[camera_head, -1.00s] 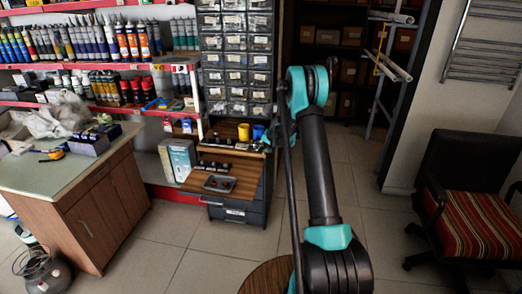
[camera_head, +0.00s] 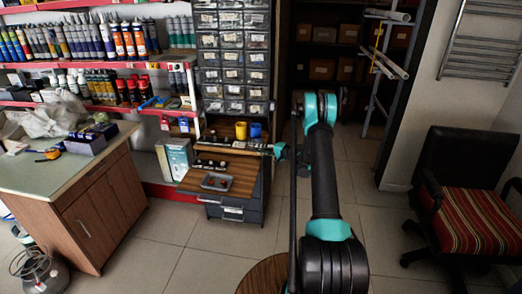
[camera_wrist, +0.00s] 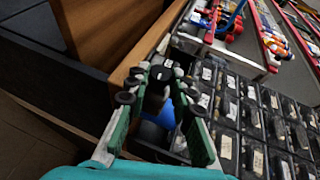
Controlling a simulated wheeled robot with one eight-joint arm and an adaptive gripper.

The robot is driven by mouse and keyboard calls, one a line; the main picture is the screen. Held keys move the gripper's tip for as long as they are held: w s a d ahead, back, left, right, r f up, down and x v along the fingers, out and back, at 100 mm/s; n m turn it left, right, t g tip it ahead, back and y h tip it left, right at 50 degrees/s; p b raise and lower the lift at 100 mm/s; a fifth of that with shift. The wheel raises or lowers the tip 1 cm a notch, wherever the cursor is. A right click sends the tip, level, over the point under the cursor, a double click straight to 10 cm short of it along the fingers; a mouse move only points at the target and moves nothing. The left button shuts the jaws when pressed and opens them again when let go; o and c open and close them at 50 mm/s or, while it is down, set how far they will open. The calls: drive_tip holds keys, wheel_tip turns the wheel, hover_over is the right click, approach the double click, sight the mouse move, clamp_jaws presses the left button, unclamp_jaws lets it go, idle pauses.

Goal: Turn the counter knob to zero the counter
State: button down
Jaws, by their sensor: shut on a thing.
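A small black counter (camera_wrist: 157,73) with white marks shows between my fingertips in the wrist view. My gripper (camera_wrist: 160,68) is shut on a small dark part of it, which I take for the counter knob. The fingers hide most of the knob, and its digits are too small to read. In the head view my gripper (camera_head: 272,148) is at the right edge of the wooden-topped cabinet (camera_head: 238,165), beside the cups. The counter cannot be made out there.
A yellow cup (camera_head: 240,130) and a blue cup (camera_head: 256,131) stand on the cabinet close to my gripper. A black tray (camera_head: 217,182) lies on the lower wooden board. Parts drawers (camera_head: 233,75) rise behind. A striped chair (camera_head: 475,220) stands right.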

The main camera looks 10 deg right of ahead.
drive_tip(key=shift+f+t+y, duration=0.15)
drive_tip(key=shift+t+y, duration=0.15)
drive_tip(key=shift+y, duration=0.1)
drive_tip(key=c, duration=1.3)
unclamp_jaws()
drive_tip(key=v, duration=1.2)
